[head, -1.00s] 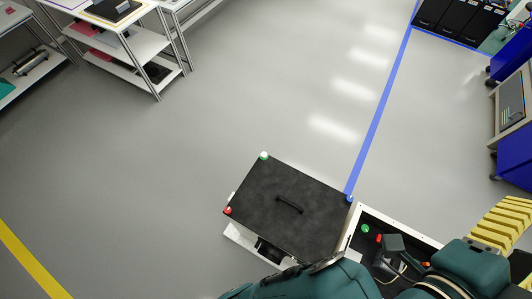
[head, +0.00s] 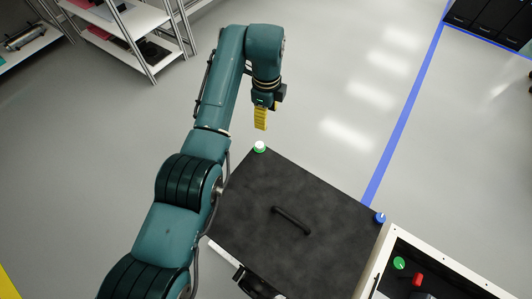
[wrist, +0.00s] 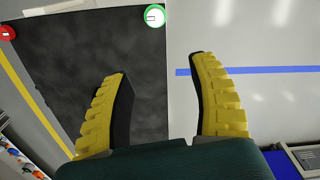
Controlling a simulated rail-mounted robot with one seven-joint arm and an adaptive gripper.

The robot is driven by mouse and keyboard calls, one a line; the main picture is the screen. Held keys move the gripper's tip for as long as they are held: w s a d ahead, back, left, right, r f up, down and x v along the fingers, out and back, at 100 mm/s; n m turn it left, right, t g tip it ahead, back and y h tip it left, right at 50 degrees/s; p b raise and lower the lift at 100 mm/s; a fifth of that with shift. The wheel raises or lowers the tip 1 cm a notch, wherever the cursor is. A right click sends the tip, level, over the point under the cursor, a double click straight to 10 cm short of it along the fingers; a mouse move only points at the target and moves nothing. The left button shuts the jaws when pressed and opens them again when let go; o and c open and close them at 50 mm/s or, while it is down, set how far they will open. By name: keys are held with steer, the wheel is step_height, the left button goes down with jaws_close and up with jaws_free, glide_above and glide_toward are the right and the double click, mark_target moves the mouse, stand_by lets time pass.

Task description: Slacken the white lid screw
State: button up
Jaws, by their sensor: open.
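The white lid screw (head: 260,146) sits on a green ring at the far corner of the black lid (head: 262,190). In the wrist view the white screw (wrist: 155,16) shows at the top, with a dark slot mark, at the lid's corner. My gripper (head: 261,127) is above and just beyond that corner in the head view, pointing down. In the wrist view its yellow fingers (wrist: 158,65) are spread apart with nothing between them. The screw lies beyond the fingertips and is not touched.
The lid has a black handle (head: 291,220) in its middle. A blue screw (head: 380,217) is at its right corner, and a red screw (wrist: 7,33) shows in the wrist view. An open box with a green knob (head: 399,263) adjoins on the right.

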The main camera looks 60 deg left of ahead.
mark_target(260, 145)
steer(key=f+b, duration=0.1)
steer(key=f, duration=0.5)
steer(key=s+a+f+b, duration=0.1)
steer(key=f, duration=0.4)
steer(key=f+b, duration=0.2)
steer(key=f, duration=0.4)
steer(key=shift+s+a+f, duration=0.25)
steer(key=shift+s+f, duration=0.05)
steer(key=shift+s, duration=0.1)
